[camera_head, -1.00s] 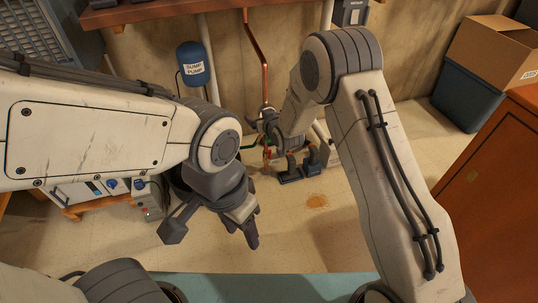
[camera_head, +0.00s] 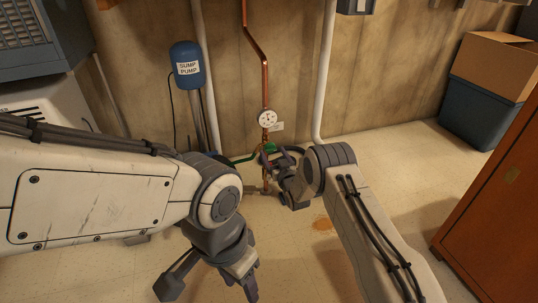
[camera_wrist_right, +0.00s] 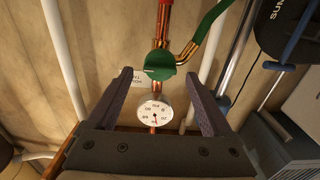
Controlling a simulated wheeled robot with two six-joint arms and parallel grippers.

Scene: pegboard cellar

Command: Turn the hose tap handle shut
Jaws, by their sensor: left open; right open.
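The green tap handle (camera_head: 269,147) is low on the copper pipe at the back wall, below a round white gauge (camera_head: 267,118). In the right wrist view the green handle (camera_wrist_right: 161,64) is near the fingertips, with the gauge (camera_wrist_right: 154,112) between the fingers. My right gripper (camera_head: 272,158) is open beside the tap and partly covers it; its open fingers also show in the wrist view (camera_wrist_right: 153,75). I cannot tell whether they touch the handle. My left gripper (camera_head: 208,287) is open and empty, well in front of the wall.
A copper pipe (camera_head: 264,80) runs down the wall. A blue sump pump (camera_head: 187,65) and white pipes (camera_head: 326,70) stand either side. A blue bin (camera_head: 487,110) with a cardboard box (camera_head: 497,65) and an orange cabinet (camera_head: 495,195) are at right.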

